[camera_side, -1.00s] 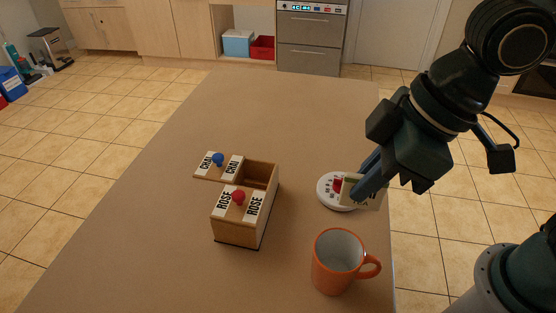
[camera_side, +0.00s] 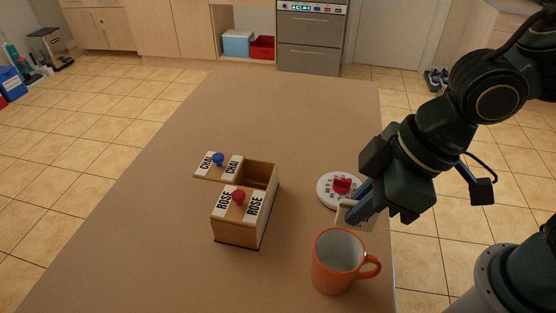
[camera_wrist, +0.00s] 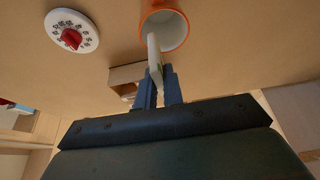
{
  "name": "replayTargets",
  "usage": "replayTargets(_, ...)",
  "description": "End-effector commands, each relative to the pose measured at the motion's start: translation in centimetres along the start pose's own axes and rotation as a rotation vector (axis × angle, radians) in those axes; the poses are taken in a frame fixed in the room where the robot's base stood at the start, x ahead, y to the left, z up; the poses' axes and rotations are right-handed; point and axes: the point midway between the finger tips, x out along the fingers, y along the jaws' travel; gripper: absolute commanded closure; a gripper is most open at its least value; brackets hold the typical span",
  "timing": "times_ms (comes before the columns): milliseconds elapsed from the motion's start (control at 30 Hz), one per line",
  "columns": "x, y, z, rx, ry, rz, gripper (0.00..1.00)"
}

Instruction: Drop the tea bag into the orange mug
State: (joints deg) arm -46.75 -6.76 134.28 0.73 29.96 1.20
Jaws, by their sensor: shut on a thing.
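The orange mug (camera_side: 338,262) stands upright on the table near its right front edge, handle to the right. In the wrist view the mug (camera_wrist: 166,27) is at the top, its pale inside showing. My gripper (camera_side: 358,210) is shut on the tea bag (camera_side: 352,222), a pale flat packet, just behind and above the mug. In the wrist view the tea bag (camera_wrist: 154,56) stands out from between the fingers and overlaps the mug opening. I cannot tell how high it is above the rim.
A white dial timer with a red knob (camera_side: 342,185) lies behind the mug, close to my gripper. A wooden tea box (camera_side: 238,235) with CHAI and ROSE labels stands to the left, its CHAI lid slid open. The far table is clear.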

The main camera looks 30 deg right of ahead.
Motion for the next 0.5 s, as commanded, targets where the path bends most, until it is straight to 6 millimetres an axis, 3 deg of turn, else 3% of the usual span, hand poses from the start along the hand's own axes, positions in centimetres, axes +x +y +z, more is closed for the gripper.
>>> replayTargets(500,1.11,0.0,0.51,0.0,0.0,0.0,1.0)
